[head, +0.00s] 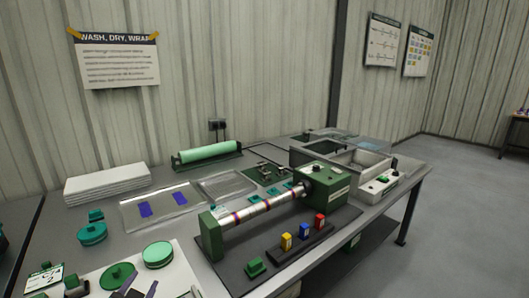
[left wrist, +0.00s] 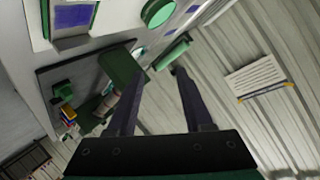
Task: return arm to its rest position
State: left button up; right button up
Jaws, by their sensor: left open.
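My left gripper (head: 138,289) shows at the bottom edge of the head view, low over the near left of the bench, where only its dark finger tips are seen. In the left wrist view its two dark fingers (left wrist: 158,74) stand apart with nothing between them. They are tilted against the scene, with the wall and the bench behind them. The rest of the left arm is out of the head view. My right gripper is in neither view.
The grey bench (head: 60,232) holds a green-ended roller machine (head: 212,236), coloured blocks (head: 303,230), round green-lidded pots (head: 158,254), a white towel stack (head: 107,183), a green roll (head: 207,152) and a clear-walled tank (head: 362,160). Open floor (head: 465,200) lies at right.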

pick_arm(q)
jog(key=s+f+g, duration=0.1)
jog(key=s+f, duration=0.1)
jog(key=f, duration=0.1)
jog(key=s+f+n+g, duration=0.1)
jog(key=s+f+g, duration=0.1)
jog(key=f, duration=0.1)
jog(key=s+d+f+n+g+h, duration=0.1)
jog(key=s+f, duration=0.2)
jog(key=shift+f+g, duration=0.1)
jog(key=shift+g, duration=0.3)
jog(key=s+d+f+g+h, duration=0.2)
jog(key=s+d+f+g, duration=0.3)
jog(key=s, duration=0.4)
jog(key=s+f+g+b, duration=0.1)
jog(key=s+f+b, duration=0.2)
jog(key=f, duration=1.4)
jog(key=s+f+b, duration=0.2)
jog(key=f+b, duration=0.1)
jog(key=f, duration=1.4)
jog(key=s+a+f+g+b, duration=0.1)
jog(key=s+a+f+b, duration=0.1)
jog(key=s+f, duration=0.55)
jog(key=s+a+f+g+b, duration=0.1)
jog(key=s+a+f+b, duration=0.1)
jog(key=s+f, duration=0.55)
notch_tip(320, 180, up, 13)
jog(key=p, duration=1.3)
jog(key=shift+s, duration=0.15)
